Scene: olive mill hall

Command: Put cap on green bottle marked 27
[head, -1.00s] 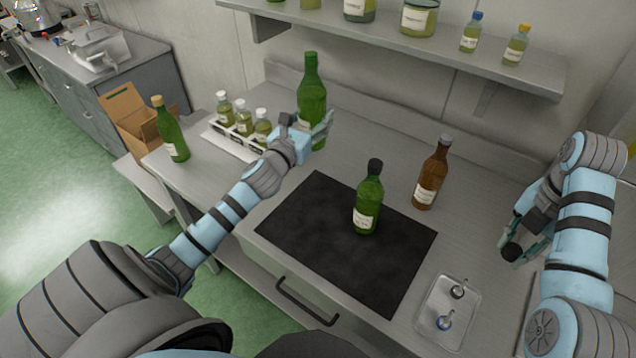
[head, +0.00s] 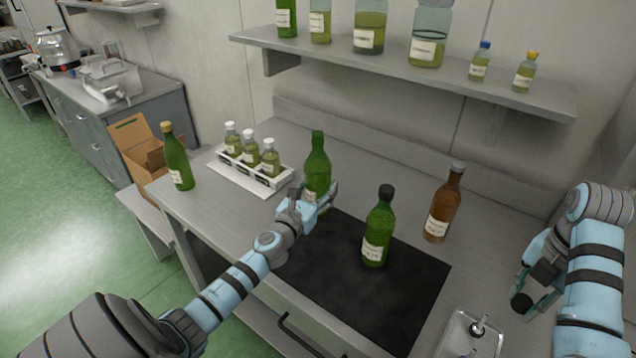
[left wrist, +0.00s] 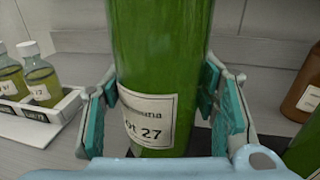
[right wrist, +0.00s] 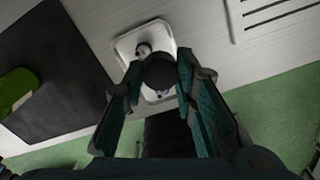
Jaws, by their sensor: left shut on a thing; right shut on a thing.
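The green bottle marked 27 (head: 317,162) is upright with no cap on its neck. It is at the far left corner of the black mat; I cannot tell whether it touches the surface. My left gripper (head: 318,196) is shut around its lower body. In the left wrist view, the label (left wrist: 147,118) reads 27 between the fingers. My right gripper (head: 533,292) is shut on a black cap (head: 521,304), off to the right of the mat. The cap (right wrist: 160,73) also shows between the fingertips in the right wrist view.
A black-capped green bottle (head: 378,232) stands on the black mat (head: 350,300). A brown bottle (head: 443,207) stands behind its right side. A white rack (head: 226,164) with small bottles and a corked green bottle (head: 177,160) are left. A metal tray (head: 453,340) lies front right.

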